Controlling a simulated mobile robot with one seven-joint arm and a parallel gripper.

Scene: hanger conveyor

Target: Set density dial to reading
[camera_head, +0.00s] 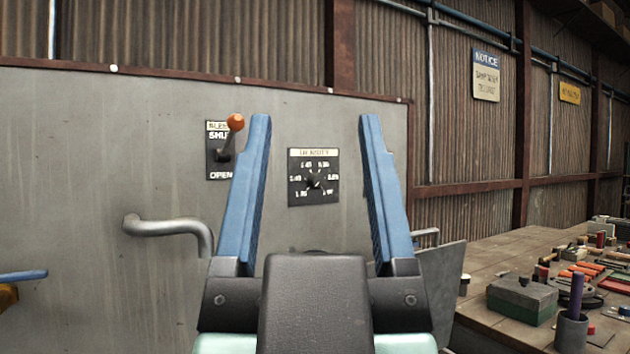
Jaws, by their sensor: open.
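The density dial (314,181) is a small dark knob at the middle of a black square plate (298,198) with a white label strip on top and white numbers around the knob. The plate is fixed to the grey metal panel (90,150). The exact reading under the knob's pointer is too small to tell. My gripper (314,118) is open and empty. Its two blue fingers reach forward on either side of the dial plate, as seen in the head view. I cannot tell how far the fingertips are from the panel.
A lever with an orange knob (235,121) on a SHUT/OPEN plate (221,174) is just left of the left finger. A bent grey pipe (165,226) sticks out at lower left. A workbench (480,262) with tools and a green box (522,299) stands at right.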

